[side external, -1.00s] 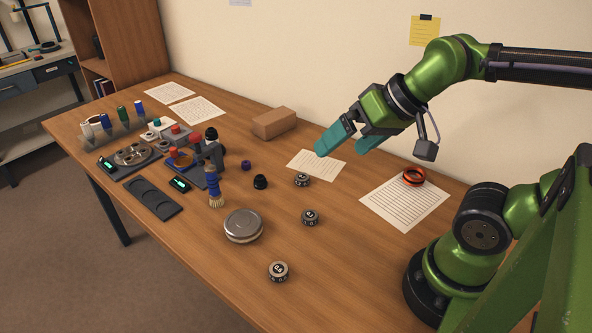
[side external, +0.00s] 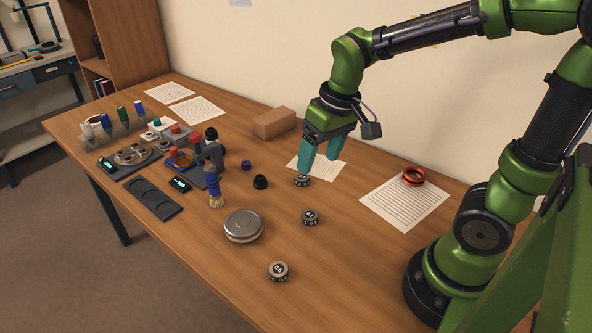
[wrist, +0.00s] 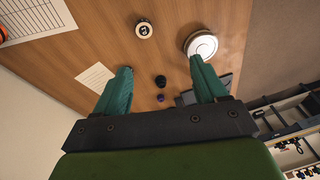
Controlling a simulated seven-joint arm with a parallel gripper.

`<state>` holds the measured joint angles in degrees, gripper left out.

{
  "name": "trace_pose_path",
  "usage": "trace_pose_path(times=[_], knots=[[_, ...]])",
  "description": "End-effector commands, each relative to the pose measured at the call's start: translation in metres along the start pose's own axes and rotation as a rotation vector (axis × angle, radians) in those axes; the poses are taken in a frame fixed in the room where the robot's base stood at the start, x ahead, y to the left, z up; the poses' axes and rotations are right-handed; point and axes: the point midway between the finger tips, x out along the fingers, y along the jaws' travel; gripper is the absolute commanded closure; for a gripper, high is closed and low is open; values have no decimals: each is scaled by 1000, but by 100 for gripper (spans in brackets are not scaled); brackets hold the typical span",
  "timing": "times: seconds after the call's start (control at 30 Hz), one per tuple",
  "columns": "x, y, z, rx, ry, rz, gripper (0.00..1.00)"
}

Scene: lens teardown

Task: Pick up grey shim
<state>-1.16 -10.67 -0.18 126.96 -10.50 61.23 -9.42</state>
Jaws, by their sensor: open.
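I cannot make out for certain which thing is the grey shim. Three small round grey-and-black pucks with pale markings lie on the table: a far one (side external: 302,180), a middle one (side external: 310,217) and a near one (side external: 278,271). One puck (wrist: 144,29) shows in the wrist view, ahead of my fingers. My gripper (side external: 319,165) points down with teal fingers, just above and behind the far puck. In the wrist view the fingers of my gripper (wrist: 162,80) are wide apart with nothing between them.
A round silver tin (side external: 243,225), a black cap (side external: 260,182) and a purple ring (side external: 246,165) stand nearby. An orange ring (side external: 413,176) lies on a paper sheet (side external: 395,207). Trays and tools crowd the left, including a brush (side external: 214,190). A cardboard box (side external: 274,123) stands behind.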

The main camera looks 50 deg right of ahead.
Motion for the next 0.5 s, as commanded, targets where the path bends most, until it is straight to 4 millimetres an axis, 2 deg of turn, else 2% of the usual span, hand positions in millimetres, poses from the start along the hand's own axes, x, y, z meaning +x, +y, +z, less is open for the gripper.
trace_pose_path(times=[0.03,0.1,0.2,0.27,0.37,0.5], knots=[[11,2,-8,-38,-55,25,28],[20,5,-16,-93,-112,53,28],[27,9,-25,-164,-169,82,28],[25,11,-30,-209,-187,94,28],[25,13,-28,-245,-200,98,28],[48,16,-22,-250,-205,96,28]])
